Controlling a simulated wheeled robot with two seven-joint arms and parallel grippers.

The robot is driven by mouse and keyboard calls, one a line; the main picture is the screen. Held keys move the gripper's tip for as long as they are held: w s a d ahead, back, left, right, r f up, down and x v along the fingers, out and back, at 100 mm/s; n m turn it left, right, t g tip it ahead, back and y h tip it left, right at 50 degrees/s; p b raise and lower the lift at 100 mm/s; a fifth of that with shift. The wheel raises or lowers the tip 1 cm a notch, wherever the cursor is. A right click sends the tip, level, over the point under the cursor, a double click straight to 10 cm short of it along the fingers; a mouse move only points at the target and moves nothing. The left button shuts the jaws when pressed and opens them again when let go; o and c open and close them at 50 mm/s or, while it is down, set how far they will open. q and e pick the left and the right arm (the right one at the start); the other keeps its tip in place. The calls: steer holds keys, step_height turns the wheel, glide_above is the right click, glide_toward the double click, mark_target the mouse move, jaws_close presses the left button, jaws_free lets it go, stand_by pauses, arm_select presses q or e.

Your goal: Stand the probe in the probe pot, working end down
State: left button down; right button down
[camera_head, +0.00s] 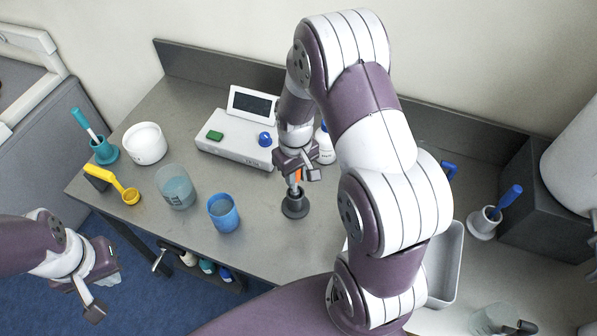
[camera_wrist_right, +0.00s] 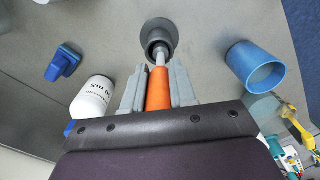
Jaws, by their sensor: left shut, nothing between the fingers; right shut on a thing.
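My right gripper (camera_head: 298,176) is shut on the orange handle of the probe (camera_head: 297,173), above the dark grey probe pot (camera_head: 295,205). In the right wrist view the two grey fingers (camera_wrist_right: 157,90) press on the orange handle (camera_wrist_right: 159,88). The probe's pale shaft points down to the mouth of the pot (camera_wrist_right: 158,30), and its lower end appears within the mouth. How deep it sits is hidden. The pot stands upright on the table. My left gripper (camera_head: 95,311) is shut and empty, off the table's left front side.
A blue cup (camera_head: 223,214) and a glass beaker (camera_head: 175,187) stand left of the pot. A meter box (camera_head: 235,139) and a white bottle (camera_head: 325,146) stand behind. A teal holder (camera_head: 105,152), a white bowl (camera_head: 145,143) and a yellow scoop (camera_head: 130,196) are further left. A grey tray (camera_head: 446,265) lies right.

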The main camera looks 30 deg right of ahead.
steer(key=shift+s+a, duration=0.1)
steer(key=shift+a, duration=0.1)
arm_select(q)
steer(key=shift+s+a+f, duration=0.15)
steer(key=shift+a, duration=0.1)
steer(key=shift+d, duration=0.1)
arm_select(e)
steer(key=shift+d+f, duration=0.1)
arm_select(q)
steer(key=shift+d, duration=0.1)
arm_select(e)
steer(key=shift+f, duration=0.1)
steer(key=shift+w+d, duration=0.2)
steer(key=shift+w, duration=0.15)
steer(key=c, duration=0.8)
jaws_free()
steer(key=shift+w+d, duration=0.1)
steer(key=shift+w, duration=0.05)
arm_select(q)
steer(key=shift+w+d+f, duration=0.1)
steer(key=shift+w+d, duration=0.05)
steer(key=shift+w, duration=0.4)
arm_select(e)
steer(key=shift+w, duration=0.1)
arm_select(q)
steer(key=shift+w, duration=0.1)
